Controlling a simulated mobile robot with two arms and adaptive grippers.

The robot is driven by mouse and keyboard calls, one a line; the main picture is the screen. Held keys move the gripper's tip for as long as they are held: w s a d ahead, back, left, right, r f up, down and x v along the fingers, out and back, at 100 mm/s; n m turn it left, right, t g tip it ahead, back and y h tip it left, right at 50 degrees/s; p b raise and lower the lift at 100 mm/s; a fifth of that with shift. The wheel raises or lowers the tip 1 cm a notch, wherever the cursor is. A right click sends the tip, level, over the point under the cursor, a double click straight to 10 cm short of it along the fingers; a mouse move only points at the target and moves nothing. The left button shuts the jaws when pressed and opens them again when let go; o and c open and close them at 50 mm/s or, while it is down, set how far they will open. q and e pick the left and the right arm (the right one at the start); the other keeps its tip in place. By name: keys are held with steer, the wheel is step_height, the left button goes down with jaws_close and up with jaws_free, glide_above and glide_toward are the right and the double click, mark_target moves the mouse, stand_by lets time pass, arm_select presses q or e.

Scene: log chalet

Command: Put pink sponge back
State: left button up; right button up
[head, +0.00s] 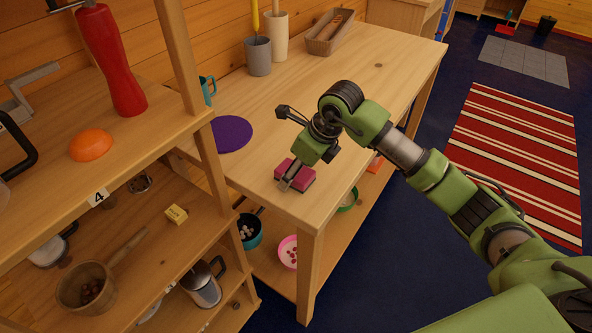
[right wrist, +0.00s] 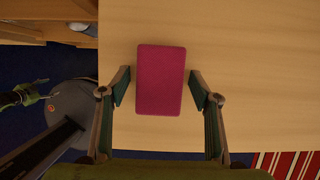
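The pink sponge (head: 295,174) lies flat near the front corner of the wooden table (head: 330,95). My right gripper (head: 290,181) comes down over it from above. In the right wrist view the sponge (right wrist: 161,80) is a magenta rounded block between the two fingers of my right gripper (right wrist: 159,90). The fingers are apart, with a gap on each side of the sponge. A small green part at the left of that view looks like my left gripper (right wrist: 25,95); its fingers are too small to read. The head view does not show it.
A purple round mat (head: 231,134), a grey cup (head: 258,56), a white cylinder (head: 275,36) and a basket (head: 328,32) stand on the table. A shelf labelled 4 holds an orange object (head: 91,145) and a red mill (head: 112,60). The table's middle is clear.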

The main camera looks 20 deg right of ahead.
steer(key=shift+r, duration=0.3)
steer(key=b+v, duration=0.1)
steer(key=v, duration=1)
steer(key=shift+s+r, duration=0.15)
steer(key=shift+r, duration=0.2)
steer(key=shift+d+f, duration=0.1)
